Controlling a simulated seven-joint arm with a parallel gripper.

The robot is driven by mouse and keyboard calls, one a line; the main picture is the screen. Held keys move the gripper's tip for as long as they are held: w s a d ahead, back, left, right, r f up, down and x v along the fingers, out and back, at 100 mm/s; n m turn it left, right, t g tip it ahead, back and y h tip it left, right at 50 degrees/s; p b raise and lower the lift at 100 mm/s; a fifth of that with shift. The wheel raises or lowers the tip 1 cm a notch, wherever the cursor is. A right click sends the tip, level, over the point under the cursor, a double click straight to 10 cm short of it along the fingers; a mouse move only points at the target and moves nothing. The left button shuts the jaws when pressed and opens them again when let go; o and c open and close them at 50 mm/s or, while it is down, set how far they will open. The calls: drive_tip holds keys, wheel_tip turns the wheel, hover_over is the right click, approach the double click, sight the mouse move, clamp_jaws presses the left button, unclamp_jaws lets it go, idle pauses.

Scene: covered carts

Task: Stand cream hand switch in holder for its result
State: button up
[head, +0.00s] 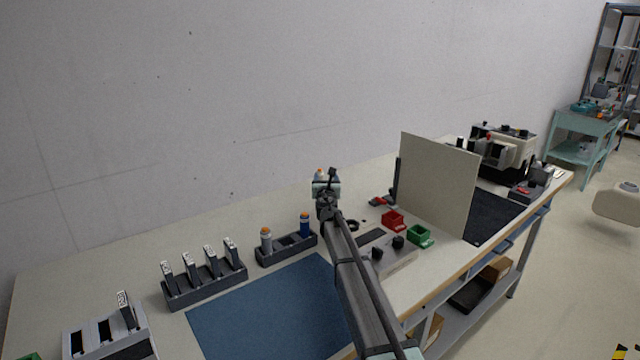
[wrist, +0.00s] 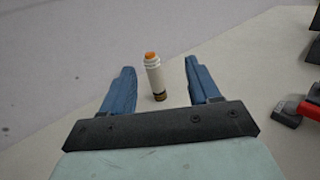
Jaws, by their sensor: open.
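The cream hand switch (wrist: 154,80), a slim cylinder with an orange button on top and a dark lower band, stands upright on the table. In the wrist view it is between the blue fingers of my gripper (wrist: 158,65), with gaps on both sides. My gripper is open. In the head view my gripper (head: 327,187) largely hides the switch; only its orange top (head: 320,172) shows. A dark holder (head: 287,250) at centre left bears a pale switch (head: 266,240) with an orange top and a blue switch (head: 304,226).
A dark rack (head: 205,290) with several upright pieces and a grey stand (head: 108,338) are at left. A blue mat (head: 275,310) lies in front. Right of my arm are a knobbed box (head: 398,257), red bin (head: 393,220), green bin (head: 420,236) and upright panel (head: 437,185).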

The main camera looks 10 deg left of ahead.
drive_tip(key=w+d+r+m+h, duration=0.25)
drive_tip(key=w+r+m, duration=0.3)
drive_tip(key=r, duration=0.45)
drive_tip(key=w+d+r+m+h, duration=0.1)
drive_tip(key=w+d+r+m, duration=0.4)
drive_tip(key=r, duration=0.6)
drive_tip(key=m+g+y, duration=0.3)
drive_tip(key=m+g, duration=1.1)
drive_tip(key=m, duration=0.7)
approach(320, 169)
drive_tip(key=x, duration=1.2)
drive_tip(key=shift+w, duration=0.1)
clamp_jaws()
